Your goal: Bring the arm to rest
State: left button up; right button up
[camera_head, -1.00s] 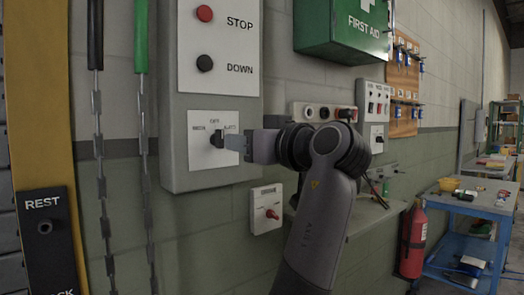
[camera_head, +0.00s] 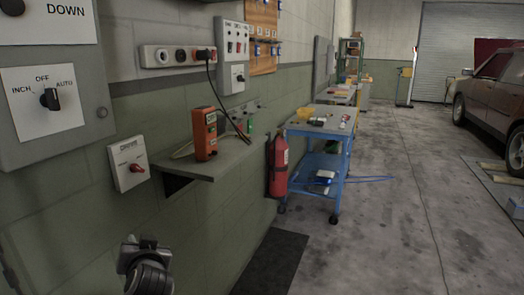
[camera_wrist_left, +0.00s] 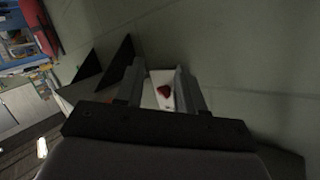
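My left arm's end (camera_head: 146,264) shows low in the head view, below the wall panels and apart from them. Its fingers are not clear there. In the left wrist view my left gripper (camera_wrist_left: 161,72) has its two fingers apart with nothing held between them. Beyond the gap is the white drive switch box with a red knob (camera_wrist_left: 164,90). The same drive switch (camera_head: 129,164) is on the wall in the head view. The INCH/OFF/AUTO selector (camera_head: 50,99) is on the grey panel at upper left, with nothing touching it. My right gripper is not in view.
A wall shelf (camera_head: 207,166) carries an orange control box (camera_head: 205,134). A red fire extinguisher (camera_head: 278,163) and a blue cart (camera_head: 333,140) stand beyond it. A car (camera_head: 490,95) is at far right. The floor between is open.

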pick_arm(q)
jog(key=s+d+f+m+h+p, duration=0.2)
jog(key=s+f+h, duration=0.2)
jog(key=s+f, duration=0.5)
jog(key=s+d+f+h+p, duration=0.1)
jog(key=s+f, duration=0.2)
jog(key=s, duration=0.3)
jog(key=s+d+f+m+g+h+p, duration=0.1)
jog(key=s+d+f+h, duration=0.1)
jog(key=s+f, duration=0.2)
jog(key=s+d+f+g+h+p, duration=0.1)
jog(key=s+f+h, duration=0.1)
jog(key=s, duration=0.8)
jog(key=shift+s+d+f, duration=0.15)
jog(key=shift+d+f, duration=0.15)
jog(key=shift+f, duration=0.35)
